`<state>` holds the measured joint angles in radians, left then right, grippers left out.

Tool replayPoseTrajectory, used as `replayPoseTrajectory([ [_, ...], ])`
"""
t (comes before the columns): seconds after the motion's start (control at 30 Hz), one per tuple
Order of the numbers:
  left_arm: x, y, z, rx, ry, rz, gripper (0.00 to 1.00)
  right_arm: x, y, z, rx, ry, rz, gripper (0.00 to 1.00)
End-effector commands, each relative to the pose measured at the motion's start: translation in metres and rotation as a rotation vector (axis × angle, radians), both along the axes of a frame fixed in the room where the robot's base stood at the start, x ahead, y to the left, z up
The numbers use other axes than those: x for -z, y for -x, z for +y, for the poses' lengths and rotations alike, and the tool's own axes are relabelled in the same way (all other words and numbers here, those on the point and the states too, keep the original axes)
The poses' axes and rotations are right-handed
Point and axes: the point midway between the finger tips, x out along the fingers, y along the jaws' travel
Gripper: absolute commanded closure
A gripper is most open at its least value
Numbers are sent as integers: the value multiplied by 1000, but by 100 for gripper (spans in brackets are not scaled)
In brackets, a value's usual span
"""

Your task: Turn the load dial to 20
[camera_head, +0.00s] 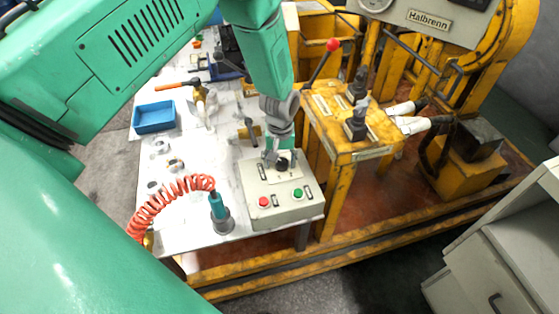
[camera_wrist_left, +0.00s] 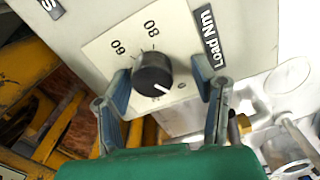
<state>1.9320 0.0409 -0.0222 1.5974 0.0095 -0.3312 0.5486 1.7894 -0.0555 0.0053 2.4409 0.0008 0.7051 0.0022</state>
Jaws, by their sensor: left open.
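The load dial is a round black knob with a white pointer line (camera_wrist_left: 152,72) on a pale plate of the control box. The plate shows "60", "80" and the label "Load Nm" (camera_wrist_left: 208,38). The pointer aims toward the lower right of the wrist view; the marks there are partly hidden. The dial also shows in the head view (camera_head: 283,164). My left gripper (camera_wrist_left: 162,84) is open, one finger on each side of the dial, with gaps visible between fingers and knob. In the head view the left gripper (camera_head: 274,154) is over the box's back part. My right gripper is not seen.
The grey control box (camera_head: 280,211) has a red button (camera_head: 264,202) and a green button (camera_head: 298,193) in front. A teal-handled tool (camera_head: 218,210) with a coiled red hose (camera_head: 168,196) stands left. A yellow machine frame (camera_head: 345,170) rises close on the right. A blue bin (camera_head: 154,117) is behind.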

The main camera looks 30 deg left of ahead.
Motion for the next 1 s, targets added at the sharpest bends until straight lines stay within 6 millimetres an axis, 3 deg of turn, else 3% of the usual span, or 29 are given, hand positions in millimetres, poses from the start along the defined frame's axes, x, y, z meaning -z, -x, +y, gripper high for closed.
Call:
replayPoseTrajectory([
  [0.2, 0, 0, 0, 1, 1, -1, 47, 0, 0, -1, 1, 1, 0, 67],
  [0.37, 1, -1, 2, 2, 5, -1, 96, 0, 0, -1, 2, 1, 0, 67],
  [1.0, 1, -3, 3, 60, 2, -6, 96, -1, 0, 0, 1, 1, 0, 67],
])
